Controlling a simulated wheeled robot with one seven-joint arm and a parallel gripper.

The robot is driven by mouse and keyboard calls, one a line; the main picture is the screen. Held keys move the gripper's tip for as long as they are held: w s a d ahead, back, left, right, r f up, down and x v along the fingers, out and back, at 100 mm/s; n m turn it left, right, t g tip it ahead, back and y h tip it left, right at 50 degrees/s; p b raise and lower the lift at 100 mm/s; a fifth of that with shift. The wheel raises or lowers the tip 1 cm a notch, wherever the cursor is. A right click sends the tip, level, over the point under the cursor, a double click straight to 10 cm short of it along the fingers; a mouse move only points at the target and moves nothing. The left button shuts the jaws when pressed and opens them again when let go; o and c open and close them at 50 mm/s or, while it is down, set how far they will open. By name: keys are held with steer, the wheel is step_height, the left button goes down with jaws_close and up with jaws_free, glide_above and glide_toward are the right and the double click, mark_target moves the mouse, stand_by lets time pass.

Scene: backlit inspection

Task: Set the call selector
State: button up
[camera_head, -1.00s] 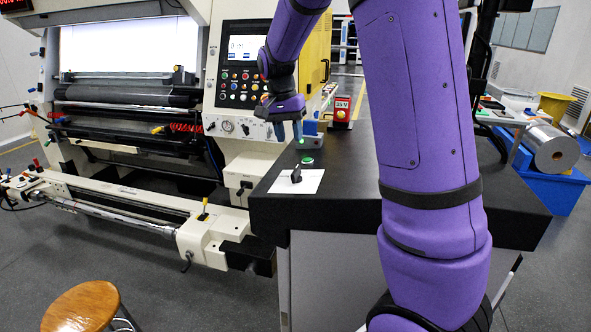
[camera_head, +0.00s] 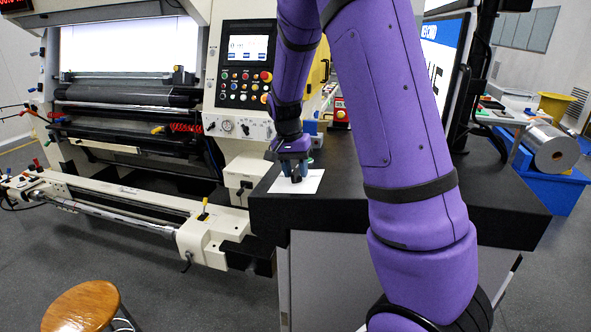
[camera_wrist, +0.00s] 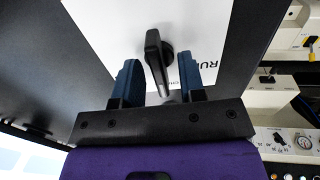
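The call selector is a black rotary knob (camera_wrist: 157,60) on a white plate (camera_head: 312,182), which lies on the black table top (camera_head: 340,208). Printed letters, partly cut off, show on the plate in the wrist view. My gripper (camera_head: 295,177) is over the plate, pointing down, and largely hides the knob in the head view. In the wrist view my gripper's two blue fingers (camera_wrist: 160,82) are apart, one on each side of the knob. A gap shows between each finger and the knob, so it is not clasped.
A green button (camera_head: 309,161) is just behind my gripper. A monitor (camera_head: 446,55) stands at the right, partly behind my arm. A large machine (camera_head: 140,100) fills the left, and a wooden stool (camera_head: 80,306) is at front left.

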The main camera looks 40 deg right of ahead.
steer(key=shift+c, duration=0.2)
jaws_close()
steer(key=shift+n, duration=0.3)
steer(key=n, duration=1.1)
steer(key=shift+w+a, duration=0.1)
steer(key=shift+n, duration=0.3)
steer(key=shift+o, duration=0.2)
jaws_free()
